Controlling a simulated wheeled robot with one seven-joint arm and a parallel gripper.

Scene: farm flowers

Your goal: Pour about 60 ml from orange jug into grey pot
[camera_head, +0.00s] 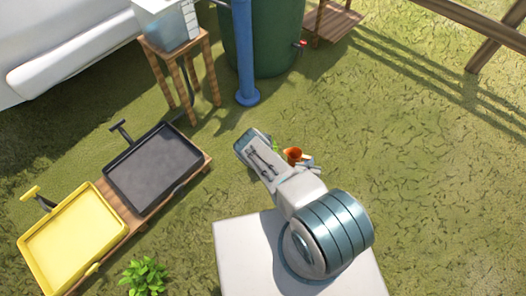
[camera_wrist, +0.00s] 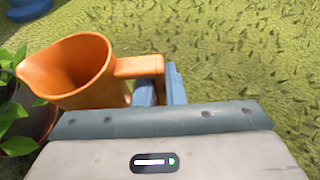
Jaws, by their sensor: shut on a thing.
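The orange jug (camera_wrist: 75,72) is at upper left in the wrist view, its open mouth facing up and its spout to the left. It also shows small in the head view (camera_head: 292,154). My gripper (camera_wrist: 158,84) is shut on the jug's handle. No liquid or stream is visible. A leafy plant (camera_wrist: 12,112) stands in a dark reddish-brown pot (camera_wrist: 40,125) below and left of the jug, partly hidden by the jug and my wrist. I cannot make out a clearly grey pot. A few leaves (camera_head: 274,146) show beside the jug in the head view.
A wooden stand (camera_head: 180,50) holds a clear container (camera_head: 168,22). A blue post (camera_head: 244,55) and green barrel (camera_head: 275,40) stand behind. Grass on the right is open.

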